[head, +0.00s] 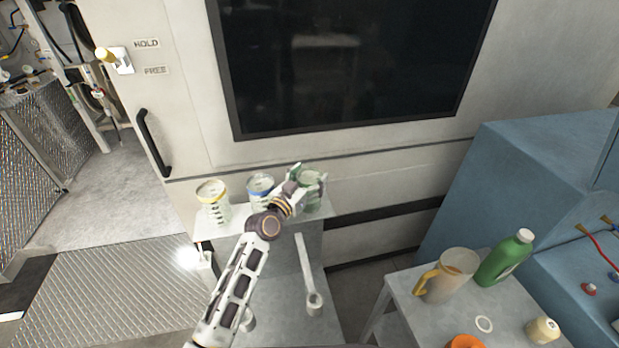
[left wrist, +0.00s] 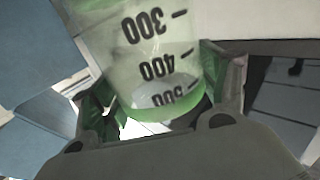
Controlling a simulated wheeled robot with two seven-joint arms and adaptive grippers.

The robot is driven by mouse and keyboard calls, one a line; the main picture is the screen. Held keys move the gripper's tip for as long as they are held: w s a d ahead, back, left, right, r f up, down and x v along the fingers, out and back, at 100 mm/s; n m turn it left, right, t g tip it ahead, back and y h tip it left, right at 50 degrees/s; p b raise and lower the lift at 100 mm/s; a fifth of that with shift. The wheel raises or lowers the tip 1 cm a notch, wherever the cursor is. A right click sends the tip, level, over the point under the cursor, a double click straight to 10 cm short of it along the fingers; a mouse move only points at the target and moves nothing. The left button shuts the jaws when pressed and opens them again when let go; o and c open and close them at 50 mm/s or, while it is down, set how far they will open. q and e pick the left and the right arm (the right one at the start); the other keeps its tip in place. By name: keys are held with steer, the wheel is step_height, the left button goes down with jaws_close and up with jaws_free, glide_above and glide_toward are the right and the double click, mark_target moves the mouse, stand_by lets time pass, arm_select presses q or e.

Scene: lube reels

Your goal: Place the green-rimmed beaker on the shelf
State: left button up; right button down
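The green-rimmed beaker (head: 311,203) is at the right end of the pale shelf (head: 233,226), beside the other beakers. It looks upright; whether its base touches the shelf is hard to tell. My left gripper (head: 308,181) is at its upper part, with the fingers on either side. In the left wrist view, the clear beaker (left wrist: 152,50) with black marks fills the space between the fingers of my left gripper (left wrist: 165,108), which appear to touch its sides. My right gripper is not in view.
A yellow-rimmed beaker (head: 213,202) and a blue-rimmed beaker (head: 260,187) stand on the shelf to the left. A side table (head: 407,318) at the lower right holds a jug (head: 448,275), a green bottle (head: 503,260) and small items. A large cabinet (head: 400,165) stands behind the shelf.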

arm_select(q)
steer(key=shift+r, duration=0.15)
stand_by(0.3)
steer(key=b+v, duration=0.1)
steer(key=v, duration=1.1)
stand_by(0.3)
stand_by(1.6)
